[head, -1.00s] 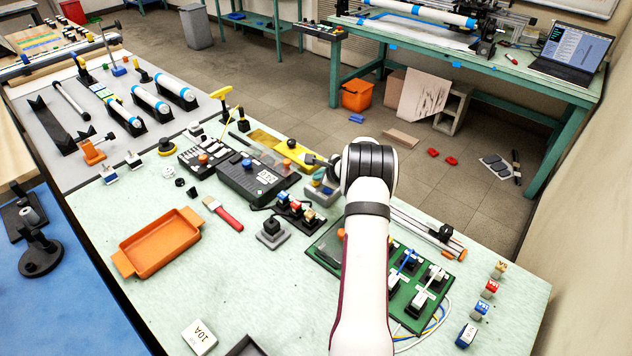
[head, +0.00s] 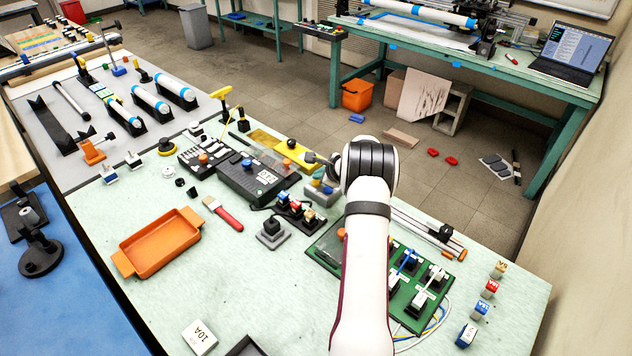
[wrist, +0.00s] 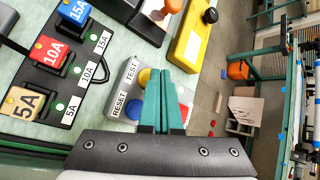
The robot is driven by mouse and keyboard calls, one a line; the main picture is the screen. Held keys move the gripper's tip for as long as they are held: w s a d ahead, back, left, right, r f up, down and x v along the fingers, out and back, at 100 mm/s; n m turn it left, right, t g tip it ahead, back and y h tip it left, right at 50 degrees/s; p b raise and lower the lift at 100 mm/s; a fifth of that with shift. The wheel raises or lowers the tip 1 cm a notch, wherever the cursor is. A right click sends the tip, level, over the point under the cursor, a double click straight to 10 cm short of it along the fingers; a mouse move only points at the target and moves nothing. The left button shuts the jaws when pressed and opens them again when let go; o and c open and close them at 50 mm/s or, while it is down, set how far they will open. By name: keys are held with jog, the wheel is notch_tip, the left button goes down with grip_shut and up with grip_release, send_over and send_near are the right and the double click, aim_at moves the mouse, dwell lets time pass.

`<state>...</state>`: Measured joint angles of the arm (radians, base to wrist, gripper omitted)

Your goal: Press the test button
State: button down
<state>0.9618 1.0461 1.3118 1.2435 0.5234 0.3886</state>
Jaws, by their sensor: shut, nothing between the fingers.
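The grey button box (wrist: 116,87) carries a TEST label beside a yellow button (wrist: 143,77) and a RESET label beside a blue button (wrist: 132,110) in the wrist view. My gripper (wrist: 161,74) has teal fingers, shut and empty. Its fingers appear over the box, just right of the yellow button, and hide part of the box. A red part (wrist: 183,113) shows to the right of the fingers. I cannot tell whether the fingertips touch anything. In the head view the button box (head: 326,194) is small and partly hidden near my arm.
The 15A, 10A and 5A (wrist: 23,102) blocks sit left of the box. A yellow block with a black knob (head: 292,145) stands behind it. A green board with switches (head: 418,290) lies right of my arm. An orange tray (head: 158,243) is at left, with free mat around it.

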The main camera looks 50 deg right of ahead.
aim_at(319, 184)
jog(key=shift+r, duration=0.3)
jog(key=shift+r, duration=2.55)
